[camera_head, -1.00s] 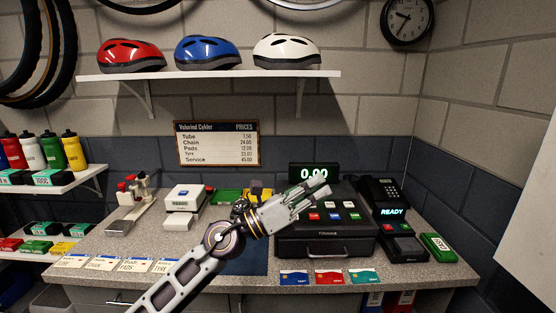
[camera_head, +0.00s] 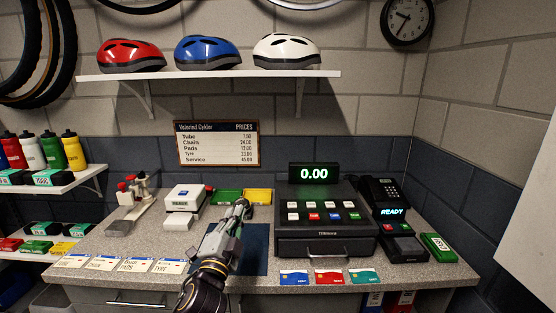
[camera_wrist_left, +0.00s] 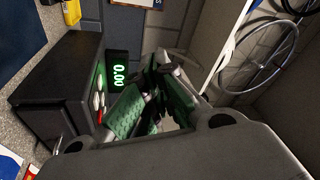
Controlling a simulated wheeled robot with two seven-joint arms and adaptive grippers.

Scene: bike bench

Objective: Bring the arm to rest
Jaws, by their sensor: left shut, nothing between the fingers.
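My left gripper (camera_head: 240,208) is shut and empty. It is over the blue mat (camera_head: 257,262) on the counter, left of the cash register (camera_head: 326,243), and points away toward the wall. In the left wrist view its green-padded fingers (camera_wrist_left: 138,108) are close together with nothing seen between them. The register's side (camera_wrist_left: 50,85) and its green 0.00 display (camera_wrist_left: 119,74) show beyond them. My right gripper is in neither view.
Shelves with bottles (camera_head: 73,150) stand left. Helmets (camera_head: 207,52) sit on the shelf above.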

